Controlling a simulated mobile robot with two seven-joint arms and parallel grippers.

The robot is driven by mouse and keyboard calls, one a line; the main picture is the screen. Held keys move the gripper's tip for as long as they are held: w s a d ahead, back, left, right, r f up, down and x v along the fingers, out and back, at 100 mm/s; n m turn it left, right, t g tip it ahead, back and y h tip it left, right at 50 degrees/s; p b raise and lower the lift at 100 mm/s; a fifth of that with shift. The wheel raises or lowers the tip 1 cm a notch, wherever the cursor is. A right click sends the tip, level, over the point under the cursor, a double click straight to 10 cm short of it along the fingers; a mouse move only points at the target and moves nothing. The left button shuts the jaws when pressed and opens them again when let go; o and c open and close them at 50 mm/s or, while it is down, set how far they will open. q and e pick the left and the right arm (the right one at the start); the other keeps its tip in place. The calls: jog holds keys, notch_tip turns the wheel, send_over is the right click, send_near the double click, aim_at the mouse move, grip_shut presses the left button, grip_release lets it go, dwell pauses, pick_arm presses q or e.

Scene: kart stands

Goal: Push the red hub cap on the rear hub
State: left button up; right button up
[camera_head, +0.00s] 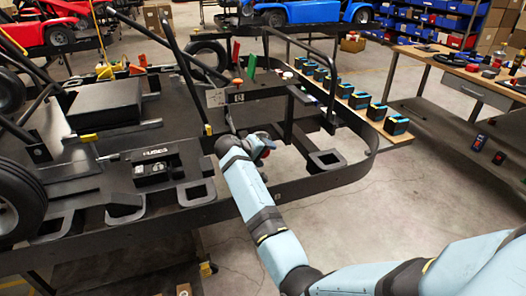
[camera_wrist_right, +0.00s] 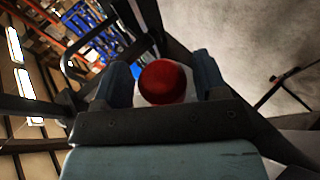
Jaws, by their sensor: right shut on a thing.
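My right gripper (camera_head: 264,146) is beside the inner side of the black kart frame (camera_head: 345,172), in the middle of the head view. In the right wrist view its two fingers stand left and right of the round red hub cap (camera_wrist_right: 162,83), shut on it. A pale surface shows around the cap's edge. In the head view the cap is mostly hidden by the gripper and wrist. I cannot make out the rear hub clearly in either view, nor whether the cap touches it. My left gripper is not in view.
Black frame bars rise around the right gripper. A wooden shelf edge with several black, blue and yellow boxes (camera_head: 397,122) runs along the right. A workbench (camera_head: 470,72) stands farther right. A kart wheel (camera_head: 18,203) is at far left.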

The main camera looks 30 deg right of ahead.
jog(key=shift+s+a+p, duration=0.15)
jog(key=shift+s+p, duration=0.3)
jog(key=shift+s, duration=0.05)
jog(key=s+p, duration=0.1)
jog(key=s, duration=0.1)
jog(key=s+a+p, duration=0.1)
jog(key=p, duration=0.1)
jog(key=shift+s, duration=0.4)
dwell(0.4)
jog(key=shift+f, duration=0.1)
